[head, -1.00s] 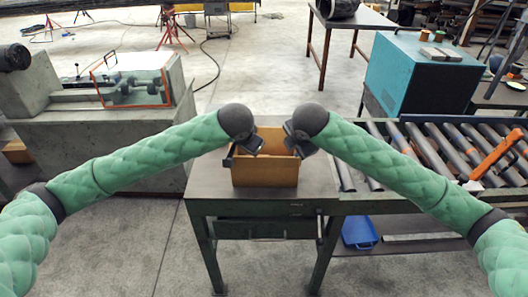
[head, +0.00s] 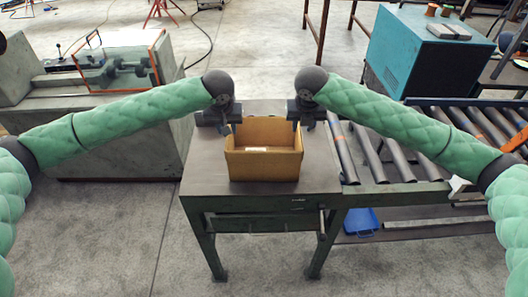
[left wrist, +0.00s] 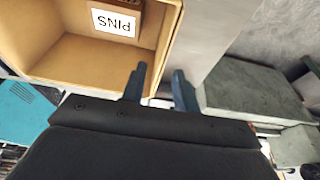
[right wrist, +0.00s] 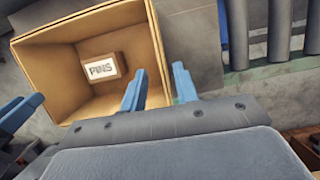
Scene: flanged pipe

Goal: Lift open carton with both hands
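An open brown carton (head: 264,167) stands upright on the green-framed table (head: 212,165). It also shows in the left wrist view (left wrist: 85,58) and right wrist view (right wrist: 46,60). Inside lies a small brown box with a white PINS label (right wrist: 103,69). My left gripper (left wrist: 160,82) is open at the carton's left wall, one finger on the inner side and one on the outer. My right gripper (right wrist: 158,85) is open at the right wall, also with a finger on either side. Whether any finger touches the wall, I cannot tell.
A roller conveyor (head: 420,150) adjoins the table on the right. A teal cabinet (head: 425,60) stands behind it. A grey machine (head: 110,130) with an orange-framed guard is at the left. A blue tray (head: 360,221) lies below the conveyor. Bare tabletop surrounds the carton.

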